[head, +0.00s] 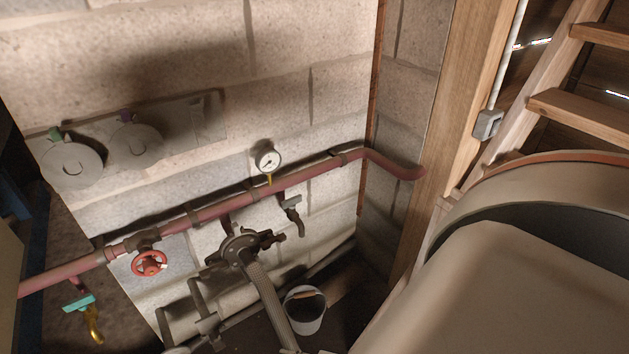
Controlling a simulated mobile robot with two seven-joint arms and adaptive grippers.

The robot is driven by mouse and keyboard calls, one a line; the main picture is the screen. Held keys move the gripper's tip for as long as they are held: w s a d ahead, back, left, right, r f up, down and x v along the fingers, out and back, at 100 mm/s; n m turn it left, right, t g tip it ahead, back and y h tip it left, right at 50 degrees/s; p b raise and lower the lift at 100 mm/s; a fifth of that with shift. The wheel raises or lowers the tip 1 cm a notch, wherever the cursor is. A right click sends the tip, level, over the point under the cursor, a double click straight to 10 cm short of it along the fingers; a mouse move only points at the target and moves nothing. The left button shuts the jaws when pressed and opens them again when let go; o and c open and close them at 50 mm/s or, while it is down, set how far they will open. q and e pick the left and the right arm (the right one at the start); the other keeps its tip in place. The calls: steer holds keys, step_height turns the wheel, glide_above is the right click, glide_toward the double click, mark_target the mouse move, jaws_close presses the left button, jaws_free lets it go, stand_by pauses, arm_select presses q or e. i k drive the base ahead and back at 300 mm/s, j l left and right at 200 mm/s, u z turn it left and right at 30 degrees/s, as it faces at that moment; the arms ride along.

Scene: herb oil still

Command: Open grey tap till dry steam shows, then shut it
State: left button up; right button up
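The grey tap (292,203) hangs on a short branch below the red pipe (225,206), right of centre. Its grey lever lies roughly crosswise at the top and its bent spout points down. No steam shows at the spout. From this view I cannot tell whether the tap is open or shut. Neither my left nor my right gripper is in view.
A gauge (268,160) stands on the pipe. A red handwheel (150,263) and a teal-handled tap (79,303) are at left. A bucket (305,311) stands below, beside a ribbed hose (267,299). A large round vessel (570,168) fills the right, near a wooden ladder (570,110).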

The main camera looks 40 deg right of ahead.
mark_target(291, 202)
steer(key=z, duration=0.45)
steer(key=i+z, duration=0.15)
steer(key=z, duration=0.3)
steer(key=i+z, duration=0.1)
steer(key=z, duration=0.3)
steer(key=i+j, duration=0.1)
steer(key=i, duration=0.5)
steer(key=k+l+z, duration=0.4)
steer(key=l, duration=0.15)
steer(key=i, duration=0.1)
